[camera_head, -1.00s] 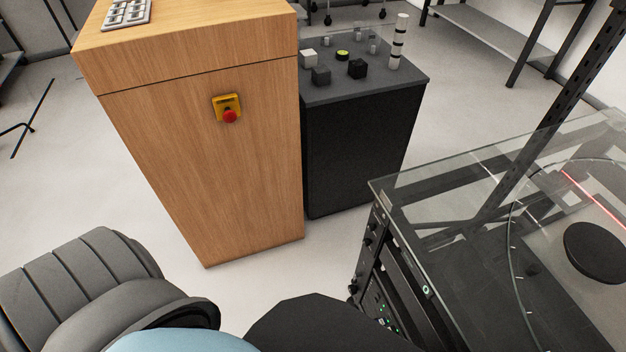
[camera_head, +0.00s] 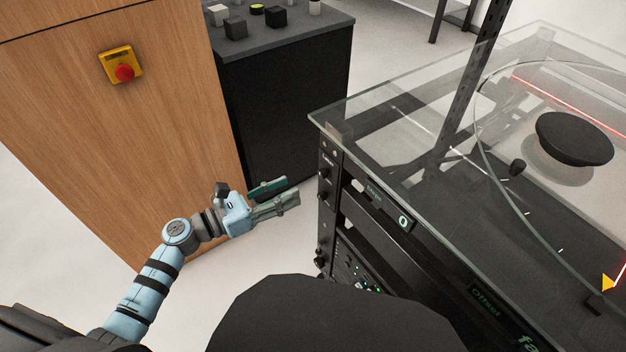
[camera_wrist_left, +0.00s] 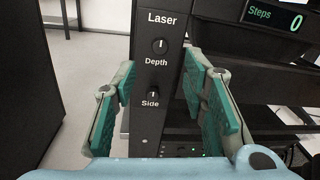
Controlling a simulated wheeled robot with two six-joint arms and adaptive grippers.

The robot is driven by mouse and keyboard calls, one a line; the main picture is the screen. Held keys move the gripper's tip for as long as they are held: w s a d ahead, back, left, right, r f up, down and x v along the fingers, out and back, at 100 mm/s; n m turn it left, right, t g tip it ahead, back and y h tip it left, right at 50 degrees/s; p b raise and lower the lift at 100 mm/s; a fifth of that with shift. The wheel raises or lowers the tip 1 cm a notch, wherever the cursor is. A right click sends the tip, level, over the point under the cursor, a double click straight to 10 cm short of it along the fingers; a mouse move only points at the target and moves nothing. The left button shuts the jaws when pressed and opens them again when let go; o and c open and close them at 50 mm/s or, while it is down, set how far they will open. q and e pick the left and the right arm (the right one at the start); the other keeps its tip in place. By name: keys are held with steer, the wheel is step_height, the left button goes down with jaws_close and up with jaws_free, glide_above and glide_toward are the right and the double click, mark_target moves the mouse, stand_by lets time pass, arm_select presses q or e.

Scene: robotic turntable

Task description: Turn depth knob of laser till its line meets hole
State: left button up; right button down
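The laser panel (camera_wrist_left: 147,120) is a narrow black strip labelled Laser on the rack front. Its Depth knob (camera_wrist_left: 159,45) is above the Side knob (camera_wrist_left: 153,92). Both show as small dark knobs in the head view. My left gripper (camera_head: 282,193) is open and empty, left of the panel and apart from it. In the left wrist view its teal-padded fingers (camera_wrist_left: 160,82) stand either side of the panel, with Depth slightly above the fingertips. A red laser line (camera_head: 572,96) crosses the glass turntable behind a black disc (camera_head: 575,138). I cannot make out the hole. My right gripper is out of view.
The clear glass tabletop (camera_head: 345,118) overhangs the rack's knobs. A Steps display (camera_wrist_left: 296,22) reads 0. A wooden cabinet (camera_head: 110,130) with a red button (camera_head: 124,72) stands close behind my left arm. A dark table (camera_head: 290,95) stands beyond. Pale floor shows between cabinet and rack.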

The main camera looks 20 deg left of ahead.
mark_target(320, 175)
arm_select(q)
steer(key=x, duration=0.8)
steer(key=shift+f, duration=0.1)
jaws_close()
